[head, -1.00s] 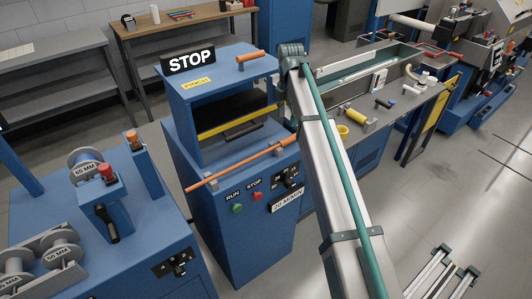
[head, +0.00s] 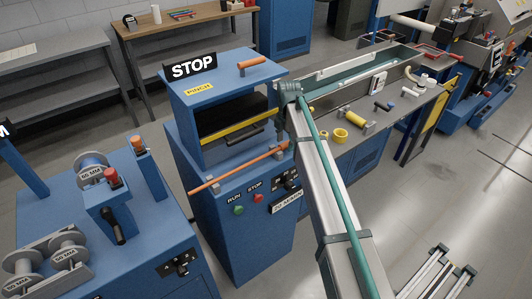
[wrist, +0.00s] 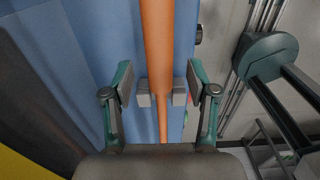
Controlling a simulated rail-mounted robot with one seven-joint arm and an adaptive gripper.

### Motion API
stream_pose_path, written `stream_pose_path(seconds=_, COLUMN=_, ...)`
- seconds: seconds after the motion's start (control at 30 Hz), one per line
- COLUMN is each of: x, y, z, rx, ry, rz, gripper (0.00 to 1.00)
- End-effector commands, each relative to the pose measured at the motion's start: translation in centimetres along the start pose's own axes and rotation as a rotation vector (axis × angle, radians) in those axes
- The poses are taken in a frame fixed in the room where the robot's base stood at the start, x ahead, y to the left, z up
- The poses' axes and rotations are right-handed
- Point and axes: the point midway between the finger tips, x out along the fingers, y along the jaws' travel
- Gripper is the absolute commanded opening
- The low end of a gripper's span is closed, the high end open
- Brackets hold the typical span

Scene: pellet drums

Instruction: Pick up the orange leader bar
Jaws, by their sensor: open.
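The orange leader bar (head: 238,170) lies across the front ledge of the blue cabinet, resting in small grey holders. In the wrist view the bar (wrist: 157,45) runs top to bottom through the middle. My gripper (wrist: 160,88) is open, with one finger on each side of the bar and a gap on both sides. A grey holder (wrist: 144,93) shows beyond the fingertips around the bar. The head view does not clearly show my gripper; my arm covers the bar's right end.
The blue PINCH cabinet (head: 248,235) has a STOP sign (head: 193,66), a yellow-edged opening, and green (head: 239,210) and red buttons below the bar. A spool bench (head: 130,245) stands left, and a worktable (head: 395,115) with loose parts right.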

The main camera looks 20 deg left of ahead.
Motion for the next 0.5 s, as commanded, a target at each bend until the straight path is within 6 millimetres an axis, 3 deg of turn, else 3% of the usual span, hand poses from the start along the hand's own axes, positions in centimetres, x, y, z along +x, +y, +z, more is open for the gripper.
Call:
stream_pose_path(seconds=0.27, x=0.64, y=0.01, z=0.01, rx=0.000, ry=-0.001, rz=0.001, gripper=0.58)
stream_pose_path(seconds=0.5, x=0.62, y=0.01, z=0.01, rx=0.000, ry=0.000, rz=0.001, gripper=0.22)
